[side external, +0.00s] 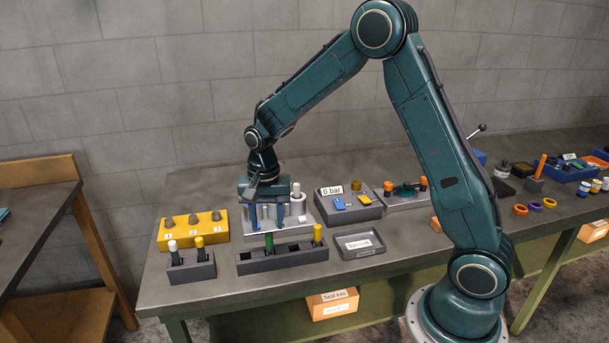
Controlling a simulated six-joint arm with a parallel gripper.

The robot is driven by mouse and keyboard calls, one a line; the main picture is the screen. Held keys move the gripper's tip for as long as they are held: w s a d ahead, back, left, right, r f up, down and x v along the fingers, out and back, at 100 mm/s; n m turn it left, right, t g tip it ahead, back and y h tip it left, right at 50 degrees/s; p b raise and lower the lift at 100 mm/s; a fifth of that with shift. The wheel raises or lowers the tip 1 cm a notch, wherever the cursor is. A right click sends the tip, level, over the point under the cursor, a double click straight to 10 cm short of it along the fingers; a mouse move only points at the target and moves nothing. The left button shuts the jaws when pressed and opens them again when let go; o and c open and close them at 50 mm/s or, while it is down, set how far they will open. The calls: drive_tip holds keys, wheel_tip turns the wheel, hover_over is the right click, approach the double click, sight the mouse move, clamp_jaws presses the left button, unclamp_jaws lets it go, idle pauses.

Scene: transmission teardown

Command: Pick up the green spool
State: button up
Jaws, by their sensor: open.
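The green spool (269,243) stands upright in a dark slotted rack (300,259) near the front of the table. My gripper (267,225) points down with its two blue fingers apart and empty. It is above or just behind the green spool in this view. The green top shows just below the fingertips, and I cannot tell whether they touch it. The spool's lower part is hidden in the rack. A yellow spool (317,233) stands at the right end of the same rack.
A smaller rack (192,270) with a white-topped and a yellow-topped spool is left. A yellow numbered block (163,241) stands behind it. A light block with grey cylinders (299,206) is close behind my gripper. A labelled tray (361,255) lies right of the rack.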

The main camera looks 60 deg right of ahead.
sight(269, 234)
drive_tip(key=shift+f, duration=0.1)
drive_tip(key=shift+s+a+f, duration=0.1)
drive_tip(key=shift+s+f, duration=0.05)
drive_tip(key=shift+f, duration=2.35)
drive_tip(key=shift+c, duration=0.4)
clamp_jaws()
